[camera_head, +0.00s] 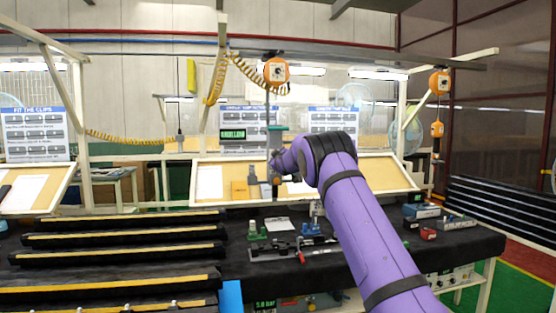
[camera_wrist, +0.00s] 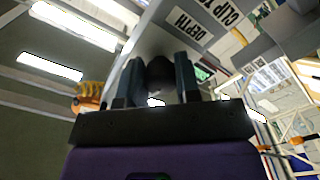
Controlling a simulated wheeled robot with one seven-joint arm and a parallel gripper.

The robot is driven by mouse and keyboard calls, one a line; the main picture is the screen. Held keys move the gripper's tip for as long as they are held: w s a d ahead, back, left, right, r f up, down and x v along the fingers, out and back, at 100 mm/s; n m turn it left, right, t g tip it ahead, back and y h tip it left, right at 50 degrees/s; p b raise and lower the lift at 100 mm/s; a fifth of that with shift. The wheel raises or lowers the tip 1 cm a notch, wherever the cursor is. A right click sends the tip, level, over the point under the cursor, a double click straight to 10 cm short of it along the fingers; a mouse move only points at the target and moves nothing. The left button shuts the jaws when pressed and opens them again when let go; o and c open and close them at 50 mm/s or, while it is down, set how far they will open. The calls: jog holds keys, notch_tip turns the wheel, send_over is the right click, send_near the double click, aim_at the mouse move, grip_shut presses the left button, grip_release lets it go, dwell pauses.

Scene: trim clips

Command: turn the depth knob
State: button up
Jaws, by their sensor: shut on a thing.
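The depth knob (camera_wrist: 160,72) is a dark round knob in the wrist view, below a grey plate (camera_wrist: 150,38) with a white label reading DEPTH (camera_wrist: 186,24). My gripper (camera_wrist: 158,78) has one finger on each side of the knob and is shut on it. In the head view my gripper (camera_head: 276,166) is at the grey-green upright post (camera_head: 275,140) of a fixture above the middle of the bench. The knob is too small to make out there. Any pointer or scale on the knob is hidden.
The dark bench (camera_head: 470,240) carries several black trim strips with yellow edges (camera_head: 120,251) at left. Green and blue fixtures (camera_head: 311,229) stand mid-bench below my arm. A tilted board (camera_head: 375,174) and an orange tool balancer (camera_head: 276,70) are behind and above.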

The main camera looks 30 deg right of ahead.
jog(key=m, duration=0.6)
jog(key=shift+m, duration=0.3)
jog(key=m, duration=0.5)
jog(key=shift+a, duration=0.15)
jog(key=shift+m, duration=0.3)
jog(key=o, duration=0.9)
jog(key=v, duration=1)
jog(key=shift+s+a, duration=0.15)
jog(key=shift+s, duration=0.2)
